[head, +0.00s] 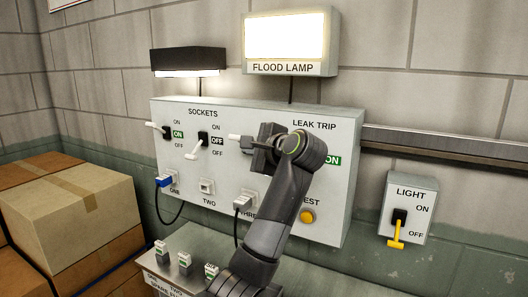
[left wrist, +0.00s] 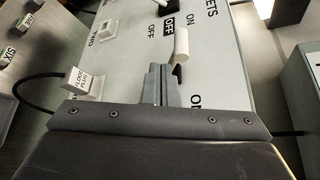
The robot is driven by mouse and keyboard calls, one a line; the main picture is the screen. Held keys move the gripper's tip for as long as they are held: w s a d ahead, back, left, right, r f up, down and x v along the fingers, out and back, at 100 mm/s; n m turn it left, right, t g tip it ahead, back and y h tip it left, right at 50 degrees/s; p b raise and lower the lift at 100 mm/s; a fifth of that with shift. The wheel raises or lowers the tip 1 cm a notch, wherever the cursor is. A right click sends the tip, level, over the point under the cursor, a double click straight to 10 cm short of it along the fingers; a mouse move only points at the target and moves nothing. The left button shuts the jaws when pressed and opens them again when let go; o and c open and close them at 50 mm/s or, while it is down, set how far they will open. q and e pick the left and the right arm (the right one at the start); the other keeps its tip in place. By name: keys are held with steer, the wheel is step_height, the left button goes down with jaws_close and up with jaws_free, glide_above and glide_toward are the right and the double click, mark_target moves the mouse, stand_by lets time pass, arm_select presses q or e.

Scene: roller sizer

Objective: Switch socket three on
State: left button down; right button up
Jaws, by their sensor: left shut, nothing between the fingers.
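Socket three's white lever (head: 234,138) sticks out from the grey panel (head: 335,205) and points slightly upward, like socket one's lever (head: 155,127). It also shows in the left wrist view (left wrist: 180,45). My left gripper (head: 252,143) is shut and empty right at this lever. In the left wrist view its fingertips (left wrist: 165,76) are on the lower side of the lever; I cannot tell whether they touch it. Socket three's state window is hidden behind my gripper and arm. A white plug (head: 242,203) labelled flood sits in socket three. My right gripper is out of view.
Socket one reads ON. Socket two's lever (head: 197,148) points down, reading OFF. The flood lamp (head: 286,37) is lit. A yellow test button (head: 307,216) and light switch (head: 398,230) are at the right.

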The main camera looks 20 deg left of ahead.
arm_select(q)
steer(key=b+v, duration=0.5)
steer(key=v, duration=1.2)
steer(key=shift+f, duration=0.15)
